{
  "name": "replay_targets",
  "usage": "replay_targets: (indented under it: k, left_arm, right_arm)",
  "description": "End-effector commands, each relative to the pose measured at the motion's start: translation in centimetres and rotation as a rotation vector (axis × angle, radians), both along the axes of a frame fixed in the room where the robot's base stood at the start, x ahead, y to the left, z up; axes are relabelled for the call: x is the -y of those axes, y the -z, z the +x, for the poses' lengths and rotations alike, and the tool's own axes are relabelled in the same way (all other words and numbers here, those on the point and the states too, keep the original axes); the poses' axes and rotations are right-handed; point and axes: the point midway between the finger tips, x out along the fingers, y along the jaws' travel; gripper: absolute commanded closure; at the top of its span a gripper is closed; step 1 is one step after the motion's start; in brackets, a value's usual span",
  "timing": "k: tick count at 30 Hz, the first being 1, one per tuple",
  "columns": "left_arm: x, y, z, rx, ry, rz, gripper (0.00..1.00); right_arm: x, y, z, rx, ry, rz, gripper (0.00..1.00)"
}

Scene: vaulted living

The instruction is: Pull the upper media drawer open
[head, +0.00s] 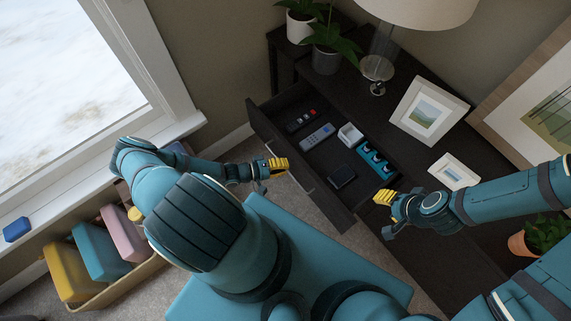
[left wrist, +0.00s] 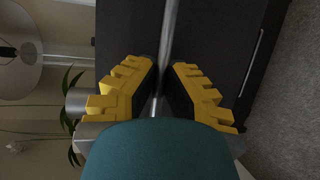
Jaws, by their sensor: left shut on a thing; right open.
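The upper media drawer (head: 312,196) of the dark cabinet is pulled out, with its inside showing in the head view. My left gripper (head: 275,167) is at the outer side of its front. In the left wrist view, the yellow fingers of my left gripper (left wrist: 166,95) are shut on the drawer's metal bar handle (left wrist: 170,30), which runs between them. My right gripper (head: 387,213) is open and empty, beside the right end of the drawer, apart from the handle.
Frames (head: 428,112), a lamp (head: 377,68) and plants stand on the cabinet top. A bin of coloured things (head: 104,293) stands left.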

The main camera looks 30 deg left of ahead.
Motion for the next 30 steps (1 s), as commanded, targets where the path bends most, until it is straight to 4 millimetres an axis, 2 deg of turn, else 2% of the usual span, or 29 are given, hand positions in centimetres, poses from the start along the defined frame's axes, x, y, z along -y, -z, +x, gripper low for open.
replay_targets:
  k: [6,7,9,21,26,30]
  left_arm:
    - [0.1,0.1,-0.1,-0.004,0.002,0.000,1.00]
    - [0.1,0.1,-0.1,-0.004,0.002,0.000,0.84]
    - [0.1,0.1,-0.1,-0.003,0.002,0.001,0.60]
    - [-0.4,0.0,-0.4,-0.002,-0.001,0.002,0.60]
    - [-1.9,-0.4,-2.0,-0.003,-0.002,0.002,0.60]
    - [-3.9,-0.9,-4.2,-0.004,-0.002,0.005,0.60]
  right_arm:
    - [0.0,0.0,0.0,0.000,0.000,0.000,0.53]
    - [0.0,0.0,0.0,0.000,0.000,0.000,0.53]
    - [0.0,0.0,0.0,0.000,0.000,0.000,0.53]
    - [0.0,0.0,0.0,0.000,-0.001,0.000,0.53]
    - [0.0,0.0,0.0,0.000,-0.001,0.000,0.53]
    - [0.0,0.0,0.0,0.000,0.000,0.000,0.53]
